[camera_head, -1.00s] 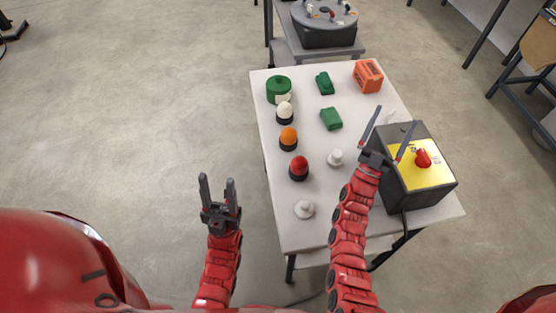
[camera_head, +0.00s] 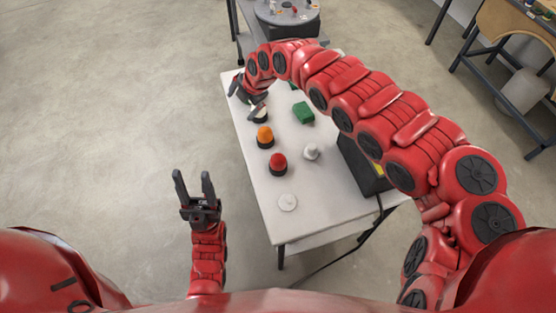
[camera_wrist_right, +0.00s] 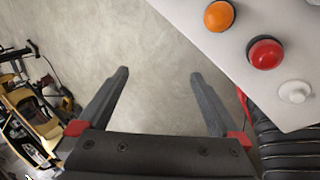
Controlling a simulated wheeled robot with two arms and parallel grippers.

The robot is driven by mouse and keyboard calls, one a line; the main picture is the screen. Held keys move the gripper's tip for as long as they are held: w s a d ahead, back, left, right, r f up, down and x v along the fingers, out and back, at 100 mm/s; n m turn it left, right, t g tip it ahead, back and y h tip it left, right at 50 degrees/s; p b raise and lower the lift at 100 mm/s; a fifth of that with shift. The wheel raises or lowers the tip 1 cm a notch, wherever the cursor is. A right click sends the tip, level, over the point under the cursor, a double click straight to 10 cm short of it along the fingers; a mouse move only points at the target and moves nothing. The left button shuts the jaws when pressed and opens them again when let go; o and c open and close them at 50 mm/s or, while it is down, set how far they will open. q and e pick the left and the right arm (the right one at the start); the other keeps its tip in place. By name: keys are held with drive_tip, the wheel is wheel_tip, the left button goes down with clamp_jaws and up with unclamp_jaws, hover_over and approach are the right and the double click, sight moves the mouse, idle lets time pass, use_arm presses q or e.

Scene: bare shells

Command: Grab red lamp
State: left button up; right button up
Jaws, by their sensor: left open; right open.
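The red lamp (camera_head: 278,163), a red dome on a dark base, stands upright on the white table (camera_head: 262,190). It also shows in the right wrist view (camera_wrist_right: 265,53), to the right of the fingers. My right gripper (camera_head: 245,98) is at the table's far left edge, beyond the red lamp, with its arm arching over the table. In the right wrist view its fingers (camera_wrist_right: 158,90) are spread and empty, with floor between them. My left gripper (camera_head: 192,178) is open and empty over the floor, left of the table.
The orange lamp (camera_head: 265,136) stands behind the red one, with the partly hidden white lamp (camera_head: 260,115) beyond. White pieces (camera_head: 311,151) (camera_head: 287,202), a green block (camera_head: 303,112) and a dark box (camera_head: 358,165) are also on the table. Floor left of the table is clear.

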sight(278, 156)
drive_tip(key=s+d+f+n+g+h, duration=0.35)
drive_tip(key=s+d, duration=0.45)
drive_tip(key=d, duration=0.3)
drive_tip(key=shift+m+t+h, duration=0.25)
drive_tip(key=shift+h, duration=0.2)
wheel_tip(278, 156, down, 10)
drive_tip(key=b, duration=0.7)
drive_tip(key=shift+s, duration=0.1)
drive_tip(key=shift+f, duration=0.45)
drive_tip(key=shift+a+f+p, duration=0.1)
drive_tip(key=shift+f+p, duration=0.2)
drive_tip(key=f, duration=0.2)
drive_tip(key=f+p, duration=0.1)
drive_tip(key=shift+a+f, duration=0.25)
drive_tip(key=shift+f, duration=0.05)
drive_tip(key=shift+d+f, duration=0.1)
drive_tip(key=shift+f, duration=0.35)
drive_tip(key=c, duration=1.3)
drive_tip(key=shift+r, duration=0.15)
